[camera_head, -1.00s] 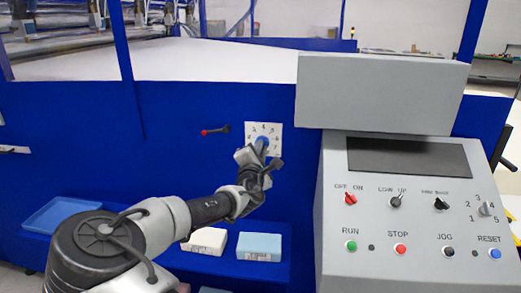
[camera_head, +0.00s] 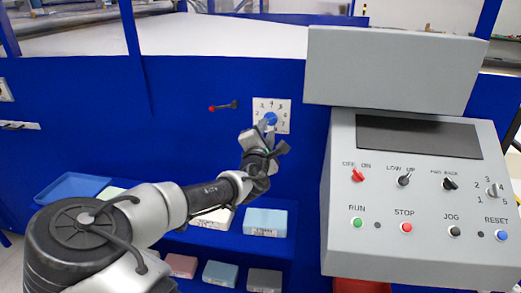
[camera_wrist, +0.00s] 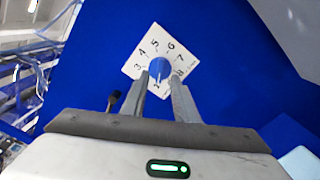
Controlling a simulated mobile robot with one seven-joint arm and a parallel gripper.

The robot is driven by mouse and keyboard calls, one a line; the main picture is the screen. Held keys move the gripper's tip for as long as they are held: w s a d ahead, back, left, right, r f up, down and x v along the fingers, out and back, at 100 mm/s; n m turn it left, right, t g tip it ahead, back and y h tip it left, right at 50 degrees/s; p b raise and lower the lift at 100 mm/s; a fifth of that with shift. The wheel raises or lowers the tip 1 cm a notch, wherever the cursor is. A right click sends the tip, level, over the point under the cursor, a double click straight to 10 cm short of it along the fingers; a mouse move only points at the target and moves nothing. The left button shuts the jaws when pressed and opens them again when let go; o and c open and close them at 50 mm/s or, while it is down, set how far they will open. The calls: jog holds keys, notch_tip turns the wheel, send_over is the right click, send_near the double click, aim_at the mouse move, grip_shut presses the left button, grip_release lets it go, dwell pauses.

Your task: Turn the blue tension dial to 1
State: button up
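The blue tension dial (camera_head: 271,118) sits on a white numbered plate (camera_head: 285,104) on the blue machine wall. In the wrist view the dial (camera_wrist: 159,66) shows a pale pointer mark on its lower side, towards my gripper. Several numbers around 3 to 8 are readable there; the lower part of the plate is partly hidden by the fingers. My gripper (camera_wrist: 159,77) is open and empty, with one fingertip at each lower side of the dial. I cannot tell whether they touch it. In the head view my gripper (camera_head: 265,131) is just below the dial.
A red-tipped black lever (camera_head: 223,105) is left of the plate. A grey control console (camera_head: 420,240) with switches and buttons stands to the right. Below is a shelf with foam blocks, including a light blue one (camera_head: 266,222), and a blue tray (camera_head: 72,188).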

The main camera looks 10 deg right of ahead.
jog(key=v, duration=1.3)
jog(key=shift+s, duration=0.15)
